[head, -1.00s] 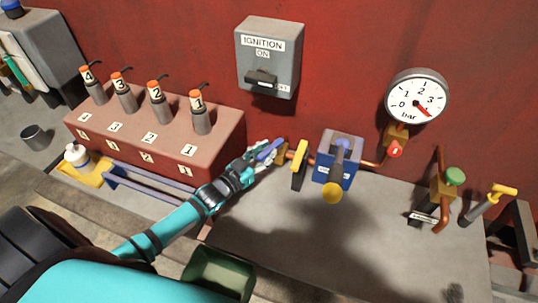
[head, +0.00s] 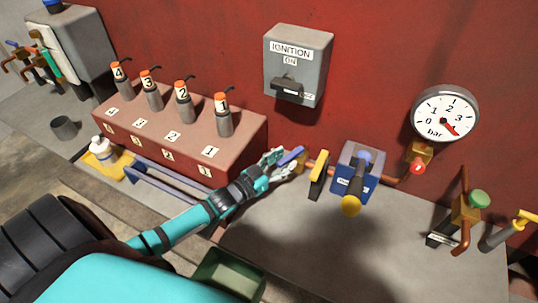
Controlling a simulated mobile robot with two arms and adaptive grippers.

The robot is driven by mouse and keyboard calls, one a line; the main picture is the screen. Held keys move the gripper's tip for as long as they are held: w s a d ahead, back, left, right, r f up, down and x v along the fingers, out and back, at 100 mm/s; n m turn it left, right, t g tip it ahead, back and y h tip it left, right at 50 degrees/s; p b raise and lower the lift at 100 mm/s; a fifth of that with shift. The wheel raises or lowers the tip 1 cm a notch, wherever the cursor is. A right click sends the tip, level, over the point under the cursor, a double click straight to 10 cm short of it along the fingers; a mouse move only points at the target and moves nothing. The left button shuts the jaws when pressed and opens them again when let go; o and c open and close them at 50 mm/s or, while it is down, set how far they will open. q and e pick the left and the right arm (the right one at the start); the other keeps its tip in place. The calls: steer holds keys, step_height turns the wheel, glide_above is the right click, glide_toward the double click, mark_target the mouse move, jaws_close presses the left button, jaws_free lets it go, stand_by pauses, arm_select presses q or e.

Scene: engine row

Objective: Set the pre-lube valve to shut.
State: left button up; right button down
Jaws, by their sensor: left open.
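My left gripper (head: 279,164) reaches in from the left, open, at the blue handle (head: 291,156) on the pipe beside the red block. The fingers are close around or beside this handle; I cannot tell if they touch it. Just right of it, a yellow handle (head: 318,181) stands across the same pipe run, left of a blue box (head: 347,185) with a yellow-ended lever (head: 352,204). No readable label shows which handle is the pre-lube valve. My right gripper is not in view.
A red block (head: 240,150) carries several numbered, orange-topped cylinders. The ignition box (head: 297,65) and a bar gauge (head: 445,113) are on the red wall. A green-knobbed valve (head: 479,199) stands at right. A green bin (head: 230,275) is below. The grey surface before the blue box is clear.

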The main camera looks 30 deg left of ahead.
arm_select(q)
steer(key=v, duration=1.1)
steer(key=shift+w, duration=0.1)
